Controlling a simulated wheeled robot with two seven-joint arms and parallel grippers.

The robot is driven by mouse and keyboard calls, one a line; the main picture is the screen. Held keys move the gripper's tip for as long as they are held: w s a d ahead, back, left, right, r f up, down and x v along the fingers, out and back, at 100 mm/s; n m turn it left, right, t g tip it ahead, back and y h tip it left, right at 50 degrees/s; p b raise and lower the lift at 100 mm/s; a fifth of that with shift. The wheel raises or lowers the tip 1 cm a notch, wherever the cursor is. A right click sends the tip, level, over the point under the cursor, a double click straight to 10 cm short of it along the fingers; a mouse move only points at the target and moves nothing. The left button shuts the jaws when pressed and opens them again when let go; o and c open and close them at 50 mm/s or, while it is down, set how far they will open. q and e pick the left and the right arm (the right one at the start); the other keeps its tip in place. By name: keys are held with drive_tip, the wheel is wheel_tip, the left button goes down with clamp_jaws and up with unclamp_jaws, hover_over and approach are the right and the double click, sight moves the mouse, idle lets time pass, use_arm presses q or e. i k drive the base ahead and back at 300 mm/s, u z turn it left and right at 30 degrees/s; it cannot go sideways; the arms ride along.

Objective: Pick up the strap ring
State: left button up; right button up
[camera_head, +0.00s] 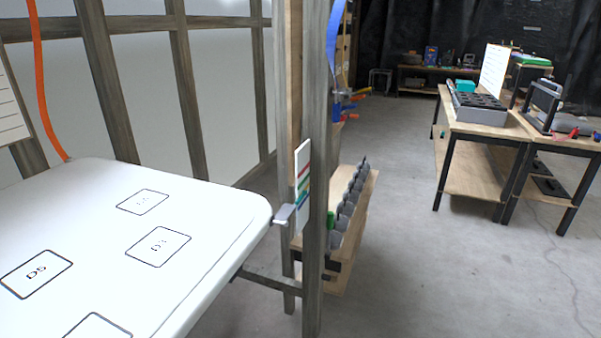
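I cannot make out a strap ring in the head view. An orange strap (41,85) hangs at the left, and its lower end meets the far edge of the white panel (205,215). A blue strap (335,35) hangs in a loop at the top centre, partly behind a grey wooden post (318,120). A small silver-grey piece (284,214) sticks out by the panel's right corner; I cannot tell what it is. Neither of my grippers is in view.
The white panel with printed outlined labels fills the lower left. Behind the post stands a low wooden rack (352,240) with grey bins. Workbenches (480,122) stand at the right. The concrete floor (430,270) between is clear.

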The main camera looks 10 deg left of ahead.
sight(336, 115)
drive_tip(key=z, duration=0.85)
drive_tip(key=i, duration=2.85)
drive_tip(key=u, duration=2.75)
